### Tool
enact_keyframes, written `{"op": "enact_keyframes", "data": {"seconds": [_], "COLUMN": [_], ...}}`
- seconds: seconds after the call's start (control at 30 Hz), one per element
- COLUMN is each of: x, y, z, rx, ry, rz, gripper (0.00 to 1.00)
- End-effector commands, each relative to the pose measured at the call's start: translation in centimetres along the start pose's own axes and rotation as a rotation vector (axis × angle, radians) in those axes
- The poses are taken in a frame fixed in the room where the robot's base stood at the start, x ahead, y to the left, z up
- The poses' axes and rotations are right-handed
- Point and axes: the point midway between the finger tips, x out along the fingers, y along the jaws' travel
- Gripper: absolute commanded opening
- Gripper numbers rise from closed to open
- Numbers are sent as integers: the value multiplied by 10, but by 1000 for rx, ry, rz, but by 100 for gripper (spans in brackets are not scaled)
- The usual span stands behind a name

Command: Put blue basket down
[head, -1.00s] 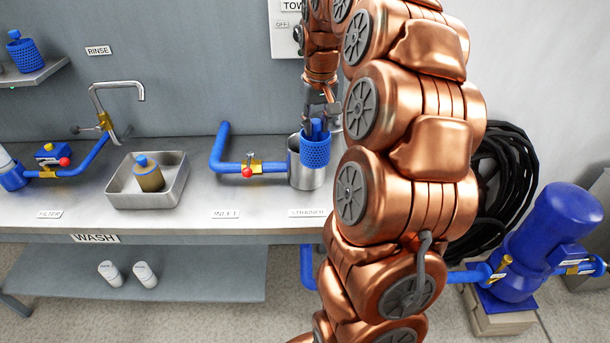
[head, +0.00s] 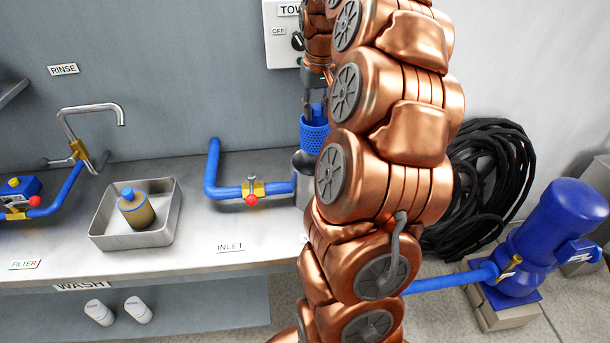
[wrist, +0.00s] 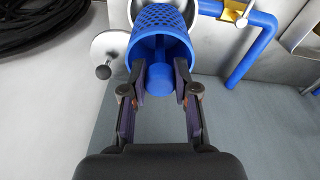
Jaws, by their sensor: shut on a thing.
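The blue basket (head: 314,138), with a perforated wall and a central blue stem, is held by my gripper (head: 314,104). In the wrist view my gripper (wrist: 161,82) is shut with its two fingers on either side of the stem, inside the open end of the basket (wrist: 160,17). In the head view the basket is above the mouth of the steel strainer pot (head: 302,172). My arm hides the right part of the pot. A small part of the pot's rim also shows behind the basket in the wrist view.
A blue inlet pipe (head: 213,170) with a brass valve stands left of the pot. A steel tray (head: 165,222) holding a brown filter with a blue cap is further left, below a tap (head: 92,110). A round lid (wrist: 108,50) lies beside the basket.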

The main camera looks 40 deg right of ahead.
Motion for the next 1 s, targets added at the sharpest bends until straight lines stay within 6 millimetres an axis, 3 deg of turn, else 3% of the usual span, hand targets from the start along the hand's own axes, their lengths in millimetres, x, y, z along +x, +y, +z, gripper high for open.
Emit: {"op": "enact_keyframes", "data": {"seconds": [0.7,1.0], "x": [121,140], "y": [-7,-6], "z": [16,18], "rx": [-13,-11], "ry": [-8,-5], "rz": [-3,-3], "gripper": [0,0]}}
